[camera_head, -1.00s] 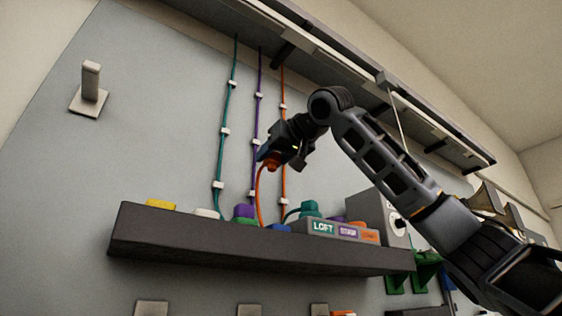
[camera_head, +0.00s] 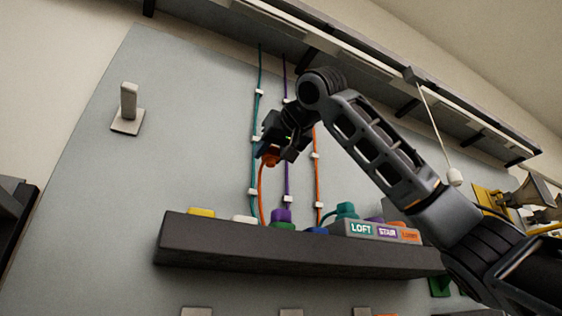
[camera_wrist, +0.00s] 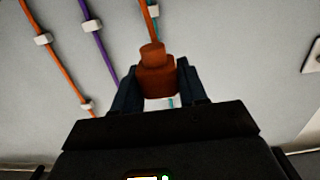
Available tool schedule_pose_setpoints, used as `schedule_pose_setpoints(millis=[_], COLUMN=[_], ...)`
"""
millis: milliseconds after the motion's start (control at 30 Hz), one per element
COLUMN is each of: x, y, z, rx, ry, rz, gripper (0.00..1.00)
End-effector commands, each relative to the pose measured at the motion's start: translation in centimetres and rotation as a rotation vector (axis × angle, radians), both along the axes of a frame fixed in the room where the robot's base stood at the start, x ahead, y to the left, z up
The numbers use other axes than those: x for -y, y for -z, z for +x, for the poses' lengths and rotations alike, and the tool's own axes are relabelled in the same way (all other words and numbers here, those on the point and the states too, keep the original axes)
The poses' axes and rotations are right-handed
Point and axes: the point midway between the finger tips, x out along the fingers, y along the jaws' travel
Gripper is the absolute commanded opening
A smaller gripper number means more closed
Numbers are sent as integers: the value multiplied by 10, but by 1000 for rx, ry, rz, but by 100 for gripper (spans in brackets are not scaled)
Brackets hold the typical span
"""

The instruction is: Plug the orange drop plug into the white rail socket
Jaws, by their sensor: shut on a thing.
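The orange drop plug (camera_head: 271,158) is held in my gripper (camera_head: 268,148), above the dark rail (camera_head: 290,250). In the wrist view the plug (camera_wrist: 155,80) sits between the two dark fingers of my gripper (camera_wrist: 158,92), which are shut on it. An orange cord (camera_head: 261,195) hangs from the plug to the rail. The white rail socket (camera_head: 245,219) is on the rail top, below and a little left of the plug, well apart from it. I cannot make out its opening. In the wrist view I cannot tell whether the white patch below the plug is the socket.
A yellow socket (camera_head: 201,213) is left of the white one. A purple plug (camera_head: 281,215) stands on green to its right, then a blue socket (camera_head: 317,230). A teal plug (camera_head: 346,210) is near the labelled box (camera_head: 372,229). Clipped wires run down the wall behind my gripper.

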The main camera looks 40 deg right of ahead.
Motion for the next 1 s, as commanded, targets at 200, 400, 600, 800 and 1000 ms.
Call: schedule_pose_setpoints(millis=[200,400,600,800,1000], x=[-20,-38,-51,-53,-53], y=[0,0,0,0,0], z=[5,9,12,13,12], rx=[0,0,0,0,0], ry=[-2,-3,-1,0,-4], rz=[1,1,1,1,1], gripper=[11,11,11,11,11])
